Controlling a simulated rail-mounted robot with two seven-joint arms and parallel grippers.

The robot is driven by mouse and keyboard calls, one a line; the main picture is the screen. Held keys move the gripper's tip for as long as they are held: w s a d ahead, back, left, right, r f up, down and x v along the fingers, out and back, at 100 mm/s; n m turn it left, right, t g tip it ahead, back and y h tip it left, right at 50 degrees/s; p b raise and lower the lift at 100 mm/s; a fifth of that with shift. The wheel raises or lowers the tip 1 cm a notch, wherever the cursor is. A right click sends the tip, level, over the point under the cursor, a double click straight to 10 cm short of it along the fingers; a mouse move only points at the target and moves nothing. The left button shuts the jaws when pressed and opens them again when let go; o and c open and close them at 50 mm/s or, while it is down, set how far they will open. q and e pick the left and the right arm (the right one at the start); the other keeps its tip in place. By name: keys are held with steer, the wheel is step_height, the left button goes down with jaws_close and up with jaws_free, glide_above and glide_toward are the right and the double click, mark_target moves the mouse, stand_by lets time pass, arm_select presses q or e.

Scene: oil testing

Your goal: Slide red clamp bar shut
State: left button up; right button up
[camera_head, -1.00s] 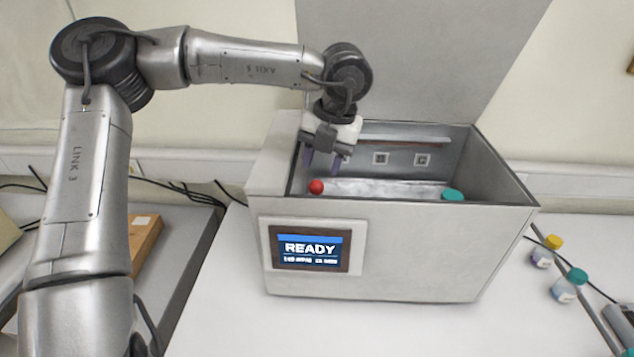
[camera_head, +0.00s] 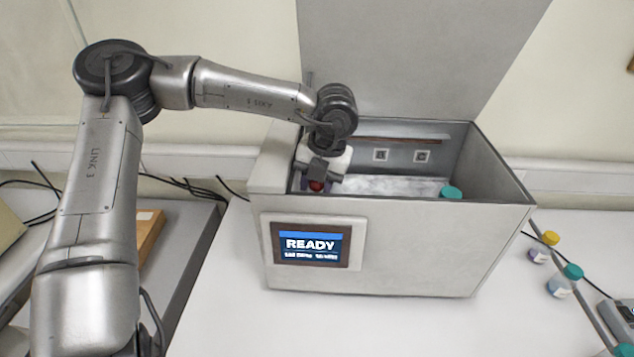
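The open grey tester box (camera_head: 400,240) stands on the white bench, with its large lid raised at the back. A red ball-shaped knob (camera_head: 317,186) is inside at the front left. A silvery surface (camera_head: 390,186) lies inside the box. My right gripper is not in view.
A teal cap (camera_head: 451,192) shows inside the box at the right. The box's front screen (camera_head: 311,245) reads READY. Bottles with yellow (camera_head: 550,238) and teal (camera_head: 573,271) caps stand to its right. Cables lie at the left. The bench in front is clear.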

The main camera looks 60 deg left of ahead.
arm_select(q)
jaws_close()
steer(key=shift+w+a+b, duration=0.35)
steer(key=shift+a+b, duration=0.1)
steer(key=shift+a, duration=0.1)
steer(key=shift+w+a+b, duration=0.3)
steer(key=shift+a+b, duration=0.1)
steer(key=shift+a, duration=0.1)
steer(key=shift+o, duration=0.2)
jaws_free()
steer(key=shift+o, duration=0.6)
steer(key=shift+a, duration=0.15)
